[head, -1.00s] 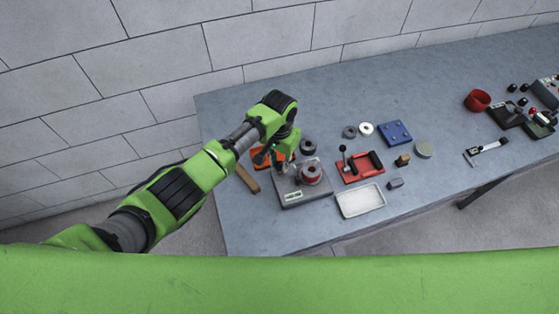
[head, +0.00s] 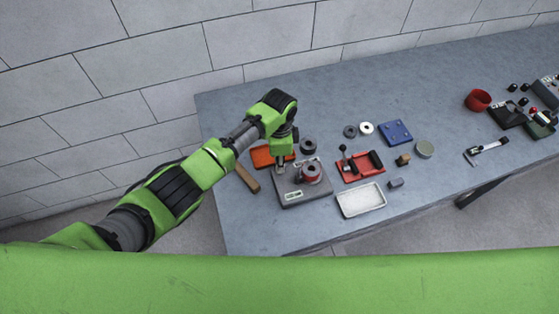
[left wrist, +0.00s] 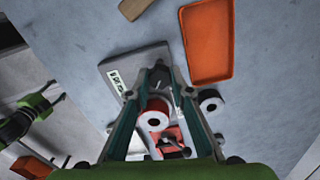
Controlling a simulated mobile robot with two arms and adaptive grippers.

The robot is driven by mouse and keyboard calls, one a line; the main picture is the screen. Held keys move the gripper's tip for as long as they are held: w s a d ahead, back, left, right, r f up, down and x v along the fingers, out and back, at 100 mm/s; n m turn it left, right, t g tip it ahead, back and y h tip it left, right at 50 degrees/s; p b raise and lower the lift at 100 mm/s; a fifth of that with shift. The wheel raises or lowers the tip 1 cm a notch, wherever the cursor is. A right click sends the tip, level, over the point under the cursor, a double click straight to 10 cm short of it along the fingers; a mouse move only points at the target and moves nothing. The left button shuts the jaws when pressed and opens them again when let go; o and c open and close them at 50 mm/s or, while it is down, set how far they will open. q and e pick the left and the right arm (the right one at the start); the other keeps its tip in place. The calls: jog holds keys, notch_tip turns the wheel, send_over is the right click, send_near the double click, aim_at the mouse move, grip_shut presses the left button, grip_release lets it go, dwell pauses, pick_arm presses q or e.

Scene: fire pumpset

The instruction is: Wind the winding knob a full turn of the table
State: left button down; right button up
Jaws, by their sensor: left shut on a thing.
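The winding device is a grey box (head: 301,197) with a white label, standing near the left end of the table. A red spool with a white and dark top (head: 311,173) sits on it; the spool also shows in the left wrist view (left wrist: 154,116). My left gripper (head: 281,168) points down at the device's back left corner. In the left wrist view my left gripper (left wrist: 160,78) is shut on the dark winding knob (left wrist: 159,74), and the fingers partly hide it. My right gripper is in neither view.
An orange tray (head: 262,157) and a wooden handle (head: 247,178) lie close left of the device. A dark ring (head: 308,145) stands behind it. A red fixture (head: 360,168) and a white tray (head: 361,200) are at its right.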

pick_arm(q)
jog(key=m, duration=0.5)
jog(key=shift+m+b, duration=0.3)
jog(key=shift+b, duration=0.1)
jog(key=m+b, duration=0.1)
jog(key=m, duration=0.4)
jog(key=shift+w, duration=0.1)
jog(key=c, duration=1.8)
grip_release()
notch_tip(320, 180, up, 12)
jog(key=shift+r, duration=0.1)
